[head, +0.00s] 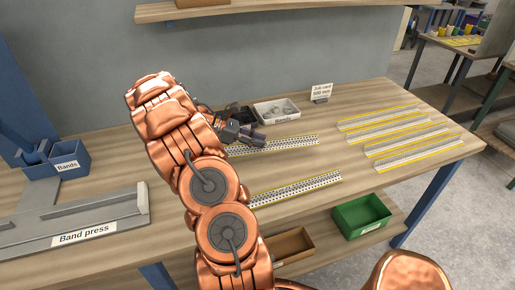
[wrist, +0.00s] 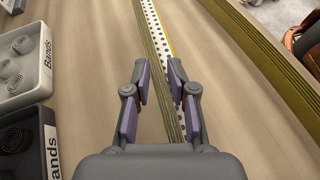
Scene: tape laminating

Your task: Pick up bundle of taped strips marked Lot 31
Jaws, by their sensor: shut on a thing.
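My gripper (head: 259,137) is at the left part of the back bundle of taped strips (head: 293,142), a long, thin, perforated piece lying along the bench. In the wrist view, my gripper (wrist: 160,85) has its two purple-padded fingers on either side of this bundle (wrist: 156,38), shut on it. There it shows a brown layered side, a pale dotted face and a yellow edge. A similar bundle (head: 297,188) lies nearer the front of the bench, apart from my gripper. No lot marking is readable, so I cannot tell which is Lot 31.
Several yellow-edged strips (head: 395,132) lie at the bench's right. A light bin (head: 276,113) and a job card (head: 321,92) stand at the back. The band press (head: 85,225) is at left. A green bin (head: 361,215) and a brown bin (head: 288,246) sit below the front edge.

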